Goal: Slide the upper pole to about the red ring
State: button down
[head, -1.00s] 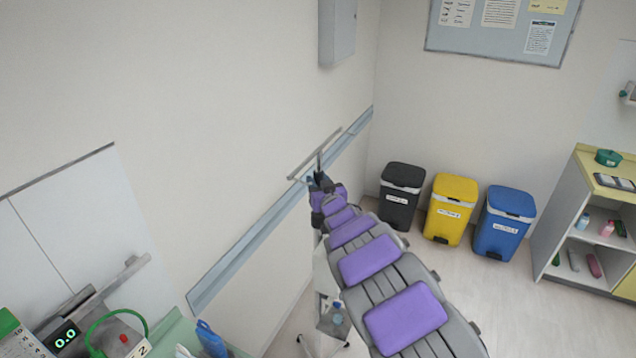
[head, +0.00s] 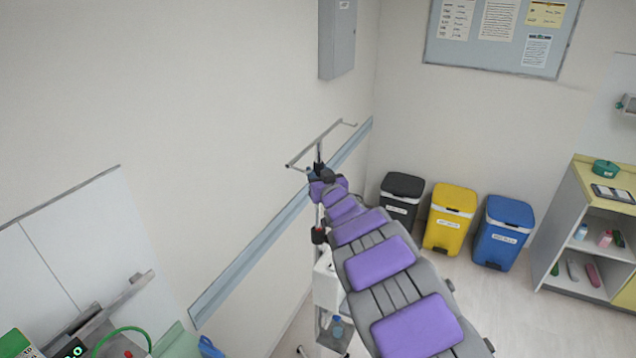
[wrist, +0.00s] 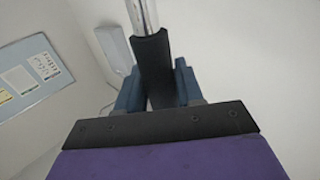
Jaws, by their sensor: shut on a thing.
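The upper pole (head: 318,152) is a thin silver pole with a wide hook bar across its top, at the middle of the head view. In the wrist view the shiny pole (wrist: 143,16) rises out of a dark sleeve. My gripper (head: 316,173) is at the pole just below the bar. Its blue fingers (wrist: 158,88) are shut around the dark sleeve in the wrist view. Lower on the stand is a dark part (head: 318,236) with a reddish tint. I cannot make out a red ring for certain. My arm hides much of the stand.
The stand's white box (head: 325,282) and a small tray with a bottle (head: 337,327) are beside my arm. A wall rail (head: 255,240) runs behind. Black (head: 400,200), yellow (head: 450,218) and blue (head: 502,232) bins and a shelf unit (head: 570,215) stand at right.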

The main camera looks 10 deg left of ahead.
jog(key=c, duration=0.8)
grip_release()
jog(key=shift+a+f, duration=0.1)
jog(key=shift+c, duration=0.2)
jog(key=shift+s, duration=0.15)
jog(key=b+v, duration=0.1)
jog(key=v, duration=1.6)
